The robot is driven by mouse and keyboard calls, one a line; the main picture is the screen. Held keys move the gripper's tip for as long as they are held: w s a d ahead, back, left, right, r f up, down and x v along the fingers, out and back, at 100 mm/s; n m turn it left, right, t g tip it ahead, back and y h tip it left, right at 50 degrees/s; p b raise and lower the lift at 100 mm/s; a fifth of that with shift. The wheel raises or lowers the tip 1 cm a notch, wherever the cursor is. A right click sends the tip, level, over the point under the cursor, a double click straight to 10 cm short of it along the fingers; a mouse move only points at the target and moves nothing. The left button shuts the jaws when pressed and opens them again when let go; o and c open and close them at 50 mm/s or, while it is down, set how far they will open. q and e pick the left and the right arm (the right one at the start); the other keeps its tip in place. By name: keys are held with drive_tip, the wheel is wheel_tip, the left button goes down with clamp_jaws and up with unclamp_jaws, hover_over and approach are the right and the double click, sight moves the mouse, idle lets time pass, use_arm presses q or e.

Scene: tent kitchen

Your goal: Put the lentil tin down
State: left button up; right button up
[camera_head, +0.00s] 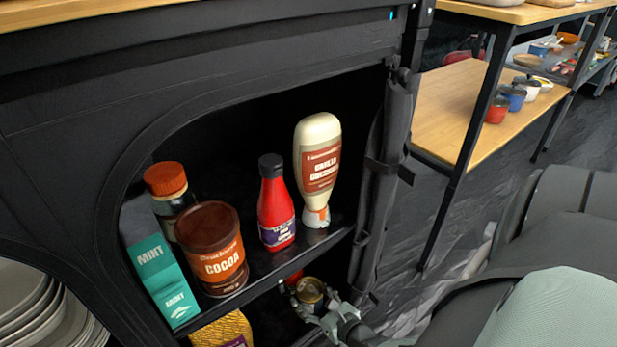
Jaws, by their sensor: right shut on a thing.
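A small tin with a gold-coloured top (309,290), which I take for the lentil tin, is between the fingers of my right gripper (312,303). The gripper is shut on it. Both are in the lower compartment of the black cabinet, below the front edge of the upper shelf (262,285). The tin's label does not show, and the fingers hide part of its side. I cannot tell whether its base touches the lower shelf. My left gripper is not in view.
On the upper shelf stand a mint box (163,283), a cocoa tub (212,250), an orange-capped jar (168,190), a red bottle (275,205) and a cream squeeze bottle (318,170). Below are a yellow package (222,332) and something red (293,277) behind the tin. The cabinet's right post (377,190) stands close.

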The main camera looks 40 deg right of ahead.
drive_tip(key=o, duration=1.3)
drive_tip(key=shift+f, duration=0.1)
drive_tip(key=shift+s, duration=0.1)
drive_tip(key=p+v, duration=0.3)
drive_tip(key=v, duration=0.9)
drive_tip(key=shift+d, duration=0.1)
